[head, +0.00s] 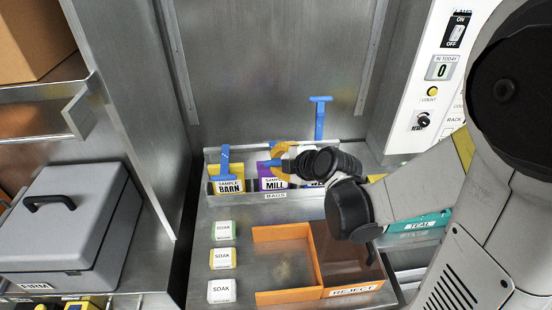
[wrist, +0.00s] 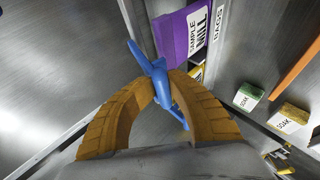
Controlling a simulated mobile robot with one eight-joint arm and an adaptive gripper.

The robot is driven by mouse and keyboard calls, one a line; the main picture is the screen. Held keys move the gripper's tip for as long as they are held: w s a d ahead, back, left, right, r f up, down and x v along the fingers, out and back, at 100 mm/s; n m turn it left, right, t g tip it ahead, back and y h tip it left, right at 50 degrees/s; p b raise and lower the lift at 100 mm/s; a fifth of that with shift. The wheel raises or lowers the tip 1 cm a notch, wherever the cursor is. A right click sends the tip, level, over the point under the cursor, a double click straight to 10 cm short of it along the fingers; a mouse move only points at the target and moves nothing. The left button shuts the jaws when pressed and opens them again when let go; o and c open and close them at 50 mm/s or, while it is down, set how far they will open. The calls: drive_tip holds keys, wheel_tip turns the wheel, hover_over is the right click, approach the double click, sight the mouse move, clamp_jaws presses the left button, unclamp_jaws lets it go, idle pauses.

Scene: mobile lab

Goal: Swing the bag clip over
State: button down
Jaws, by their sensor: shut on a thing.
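The purple MILL sample bag (head: 270,184) stands in the middle of the bag rack. A blue clip (head: 266,163) is at its top; in the wrist view the clip (wrist: 150,66) lies between my orange fingers, beside the purple bag (wrist: 172,36). My gripper (head: 277,156) is shut on this clip, and the wrist view shows the fingertips (wrist: 166,88) closed around it. The yellow BARN bag (head: 229,187) to the left has a blue clip (head: 226,160) standing up.
Soak boxes (head: 222,258) stand in front of the rack at left. An orange open tray (head: 262,266) and a brown reject bin (head: 352,272) are beside them. A grey case (head: 70,225) is at the far left. A switch panel (head: 441,70) is at the right.

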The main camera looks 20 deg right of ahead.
drive_tip(key=shift+s+a+f+b, duration=0.1)
drive_tip(key=shift+s+f+b, duration=0.1)
drive_tip(key=shift+f+b, duration=0.65)
drive_tip(key=shift+s+f+b, duration=0.15)
drive_tip(key=shift+f+b, duration=0.35)
drive_tip(key=shift+f, duration=0.5)
drive_tip(key=c, duration=1.4)
unclamp_jaws()
drive_tip(key=v, duration=1.2)
drive_tip(key=shift+w, duration=0.1)
